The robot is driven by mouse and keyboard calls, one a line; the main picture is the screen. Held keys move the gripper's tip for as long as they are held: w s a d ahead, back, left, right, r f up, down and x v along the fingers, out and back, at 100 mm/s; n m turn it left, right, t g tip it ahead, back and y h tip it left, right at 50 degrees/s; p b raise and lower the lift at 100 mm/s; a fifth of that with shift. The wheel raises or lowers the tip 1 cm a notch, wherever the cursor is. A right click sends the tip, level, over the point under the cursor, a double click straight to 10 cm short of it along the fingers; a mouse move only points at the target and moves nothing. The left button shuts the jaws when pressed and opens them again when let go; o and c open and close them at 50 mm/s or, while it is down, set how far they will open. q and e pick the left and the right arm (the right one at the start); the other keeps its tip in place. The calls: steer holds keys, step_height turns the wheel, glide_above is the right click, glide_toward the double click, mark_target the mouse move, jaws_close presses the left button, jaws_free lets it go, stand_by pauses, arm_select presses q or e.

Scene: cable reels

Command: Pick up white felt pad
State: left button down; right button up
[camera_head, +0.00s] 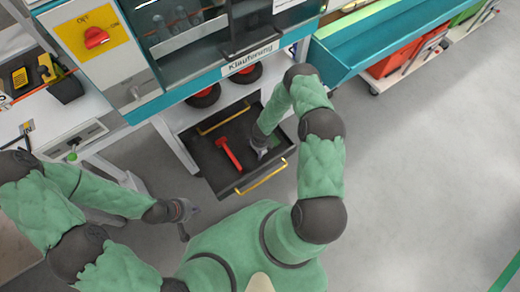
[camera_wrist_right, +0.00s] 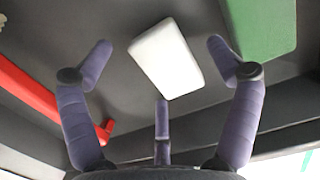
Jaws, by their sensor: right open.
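The white felt pad (camera_wrist_right: 166,58) is a pale rectangular block lying on the dark drawer floor in the right wrist view. My right gripper (camera_wrist_right: 160,75) is open, with its purple-grey fingers spread to the left, right and below the pad. The fingers appear apart from the pad. In the head view my right gripper (camera_head: 262,151) reaches down into the right part of the open drawer (camera_head: 214,172), and I cannot clearly make out the pad there. My left gripper (camera_head: 183,211) hangs left of the drawer, too small to tell open or shut.
A red tool (camera_head: 229,154) lies in the drawer left of my right gripper. A green block (camera_wrist_right: 260,28) lies right of the pad in the wrist view. The drawer's yellow front handle (camera_head: 262,180) faces me. Cabinet and bench stand behind; the floor at right is clear.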

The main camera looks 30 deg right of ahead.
steer(key=shift+c, duration=0.3)
steer(key=c, duration=0.9)
